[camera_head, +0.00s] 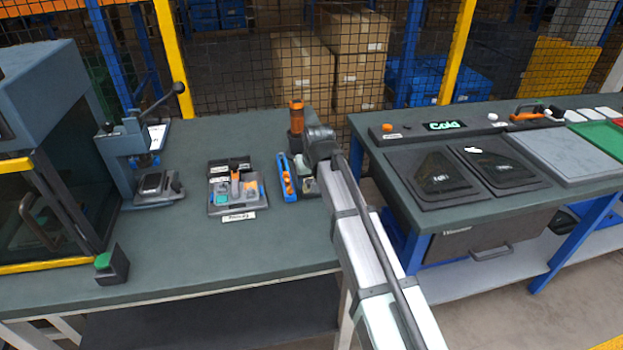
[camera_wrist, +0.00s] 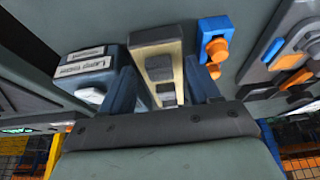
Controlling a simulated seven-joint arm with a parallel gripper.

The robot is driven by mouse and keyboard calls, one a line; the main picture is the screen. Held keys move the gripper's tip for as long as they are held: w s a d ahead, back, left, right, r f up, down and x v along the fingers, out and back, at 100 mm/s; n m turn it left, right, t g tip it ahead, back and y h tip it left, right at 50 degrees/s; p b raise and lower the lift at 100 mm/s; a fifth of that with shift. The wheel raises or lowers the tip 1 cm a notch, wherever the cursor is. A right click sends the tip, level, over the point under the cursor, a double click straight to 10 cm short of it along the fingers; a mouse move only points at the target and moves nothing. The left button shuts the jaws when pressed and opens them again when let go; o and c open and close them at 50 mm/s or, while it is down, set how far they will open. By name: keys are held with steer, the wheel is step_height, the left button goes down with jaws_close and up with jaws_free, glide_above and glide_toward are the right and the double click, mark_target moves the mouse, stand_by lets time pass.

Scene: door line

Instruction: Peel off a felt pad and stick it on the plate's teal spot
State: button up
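My gripper (camera_wrist: 163,76) is open in the wrist view, its two dark blue fingers apart. Between and beyond them lies a grey block with a beige strip (camera_wrist: 150,68) bearing small dark grey squares, which look like the felt pads (camera_wrist: 166,88). I cannot tell whether the fingers touch it. In the head view my arm hides the gripper and most of this block. A grey fixture (camera_head: 236,205) with orange and blue parts and a teal patch (camera_head: 221,186) stands left of my gripper. I cannot tell whether that patch is the plate's spot.
A blue and orange tool (camera_wrist: 213,45) stands close beside the strip. On the other side is a labelled grey box (camera_wrist: 98,70) with a white button. A lever press (camera_head: 155,165) stands further left on the bench (camera_head: 190,245).

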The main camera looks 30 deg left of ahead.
jaws_close()
stand_by(0.7)
steer(key=shift+r, duration=0.3)
stand_by(0.4)
steer(key=shift+r, duration=2.9)
